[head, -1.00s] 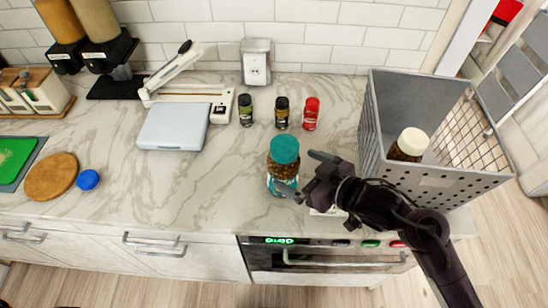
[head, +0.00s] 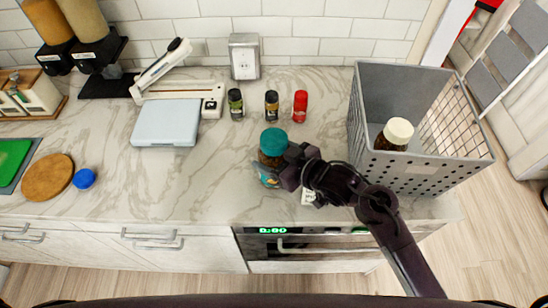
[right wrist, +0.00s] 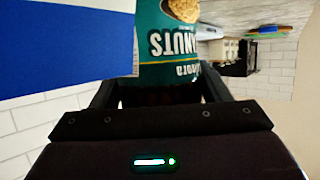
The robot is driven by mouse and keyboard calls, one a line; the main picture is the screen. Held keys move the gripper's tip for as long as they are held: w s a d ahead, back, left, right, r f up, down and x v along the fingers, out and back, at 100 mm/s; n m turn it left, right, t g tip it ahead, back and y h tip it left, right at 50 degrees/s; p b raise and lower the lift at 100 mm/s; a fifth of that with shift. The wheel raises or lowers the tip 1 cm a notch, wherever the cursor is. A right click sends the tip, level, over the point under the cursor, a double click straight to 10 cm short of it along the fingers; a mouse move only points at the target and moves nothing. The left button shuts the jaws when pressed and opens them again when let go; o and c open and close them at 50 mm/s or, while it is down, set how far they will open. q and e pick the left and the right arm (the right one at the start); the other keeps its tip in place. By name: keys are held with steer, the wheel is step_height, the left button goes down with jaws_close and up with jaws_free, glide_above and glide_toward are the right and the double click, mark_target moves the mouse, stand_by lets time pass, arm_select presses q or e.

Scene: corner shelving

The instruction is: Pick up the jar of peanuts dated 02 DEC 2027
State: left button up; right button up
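A jar of peanuts with a teal lid (head: 273,142) stands upright near the counter's front edge. No date is legible. My right gripper (head: 288,167) is at the jar's right side. In the right wrist view its dark fingers (right wrist: 162,92) lie either side of the jar; whether both press on it I cannot tell. A second jar (head: 394,136), brown with a cream lid, stands in the grey crate (head: 415,178). My left gripper is out of view.
Three small spice jars (head: 271,103) stand behind the peanut jar. A pale scale (head: 166,122), a blue cap (head: 84,178) and a round wooden board (head: 48,177) lie to the left. A small white item (head: 309,197) lies beneath my right arm. Open counter lies left of the jar.

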steer(key=c, duration=0.7)
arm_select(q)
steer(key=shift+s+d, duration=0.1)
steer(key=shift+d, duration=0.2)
arm_select(e)
steer(key=shift+r, duration=0.1)
steer(key=shift+r, duration=0.1)
